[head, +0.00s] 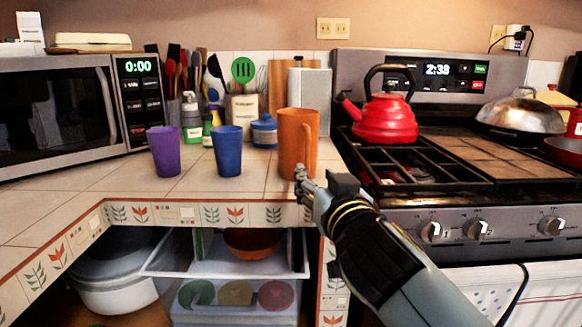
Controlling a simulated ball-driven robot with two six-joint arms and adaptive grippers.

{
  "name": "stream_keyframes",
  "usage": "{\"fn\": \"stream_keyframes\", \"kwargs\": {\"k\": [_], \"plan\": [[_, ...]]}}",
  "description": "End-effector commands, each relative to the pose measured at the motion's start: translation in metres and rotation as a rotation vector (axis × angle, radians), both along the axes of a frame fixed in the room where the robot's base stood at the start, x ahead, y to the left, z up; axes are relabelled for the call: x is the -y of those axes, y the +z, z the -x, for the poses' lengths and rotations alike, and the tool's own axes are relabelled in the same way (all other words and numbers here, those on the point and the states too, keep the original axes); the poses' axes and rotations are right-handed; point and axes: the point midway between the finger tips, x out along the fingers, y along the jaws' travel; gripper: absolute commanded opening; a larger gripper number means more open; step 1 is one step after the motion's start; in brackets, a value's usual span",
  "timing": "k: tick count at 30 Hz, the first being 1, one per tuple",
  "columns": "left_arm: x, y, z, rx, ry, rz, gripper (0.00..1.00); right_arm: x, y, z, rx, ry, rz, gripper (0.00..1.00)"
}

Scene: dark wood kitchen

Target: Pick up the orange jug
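The orange jug (296,140) stands upright on the tiled counter (110,183), near its front edge and left of the stove. Its handle is on its right side. My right gripper (301,178) is at the jug's lower front, close to its base. Whether it touches the jug I cannot tell. The fingers look small and dark, and their opening is not clear from this angle. My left gripper is not in view.
A blue cup (228,152) and a purple cup (164,152) stand left of the jug. A blue-lidded jar (264,132) is behind it. A red kettle (384,118) sits on the stove (440,185) to the right. A microwave (60,110) is at left.

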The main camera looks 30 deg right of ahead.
Motion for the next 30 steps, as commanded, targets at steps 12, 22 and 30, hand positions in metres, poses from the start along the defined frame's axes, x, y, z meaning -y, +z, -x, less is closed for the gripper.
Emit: {"fn": "stream_keyframes", "kwargs": {"k": [12,22,30], "plan": [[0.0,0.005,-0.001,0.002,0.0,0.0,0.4,0.02,0.002,-0.051,0.002,0.001,0.001,0.38],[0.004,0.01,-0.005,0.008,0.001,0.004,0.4,0.042,0.004,-0.091,-0.001,0.0,0.002,0.38],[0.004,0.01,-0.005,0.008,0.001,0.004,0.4,0.044,0.003,-0.097,-0.001,0.0,0.001,0.38]]}}
